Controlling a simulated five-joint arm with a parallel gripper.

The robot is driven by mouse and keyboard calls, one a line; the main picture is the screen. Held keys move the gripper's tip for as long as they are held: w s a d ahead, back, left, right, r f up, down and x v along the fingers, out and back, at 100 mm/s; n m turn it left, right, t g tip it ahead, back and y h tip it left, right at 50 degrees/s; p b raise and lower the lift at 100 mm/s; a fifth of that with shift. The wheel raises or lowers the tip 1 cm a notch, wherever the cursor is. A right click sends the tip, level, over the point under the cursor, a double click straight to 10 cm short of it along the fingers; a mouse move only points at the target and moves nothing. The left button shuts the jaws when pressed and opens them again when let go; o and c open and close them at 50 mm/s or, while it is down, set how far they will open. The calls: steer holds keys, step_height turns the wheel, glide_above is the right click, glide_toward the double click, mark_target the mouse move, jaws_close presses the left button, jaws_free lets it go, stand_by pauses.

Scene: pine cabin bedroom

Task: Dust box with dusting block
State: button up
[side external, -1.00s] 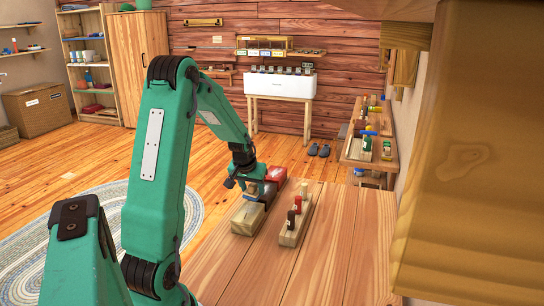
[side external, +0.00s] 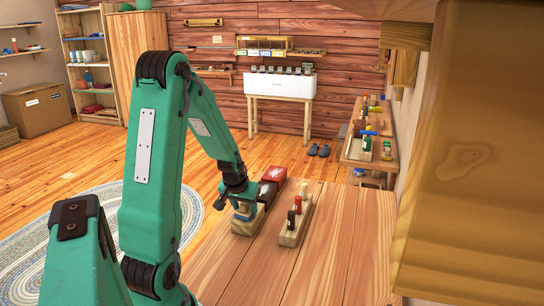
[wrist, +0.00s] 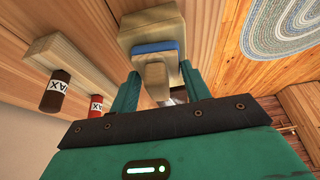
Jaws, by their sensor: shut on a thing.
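My gripper (side external: 241,201) is shut on the dusting block, a pale wooden grip with a blue pad (side external: 243,213). In the wrist view the block's wooden grip (wrist: 156,73) sits between my green fingers, with the blue pad beyond it. The pad is over a pale wooden box (side external: 244,229) on the table and looks to be at its top; I cannot tell whether it touches. The box also shows past the pad in the wrist view (wrist: 150,16).
A wooden rack (side external: 289,239) with several small bottles, including a dark one (wrist: 57,92) and a red one (wrist: 96,104) labelled WAX, stands right of the boxes. The table (side external: 335,240) is clear to the right and front. A large wooden piece (side external: 480,170) fills the right edge.

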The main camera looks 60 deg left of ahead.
steer(key=shift+s+d, duration=0.55)
steer(key=shift+w+a, duration=2.9)
step_height(320, 180, up, 8)
steer(key=shift+w+r, duration=0.1)
steer(key=w+d+r+m+h, duration=0.1)
steer(key=w+d+m, duration=0.1)
steer(key=d, duration=0.9)
steer(key=w+d+r+m+t+h, duration=0.1)
steer(key=d+m, duration=0.3)
steer(key=d, duration=0.7)
steer(key=w+d+r+m+h, duration=0.1)
steer(key=w+d+r+m, duration=0.2)
steer(key=d, duration=0.9)
steer(key=shift+w, duration=0.1)
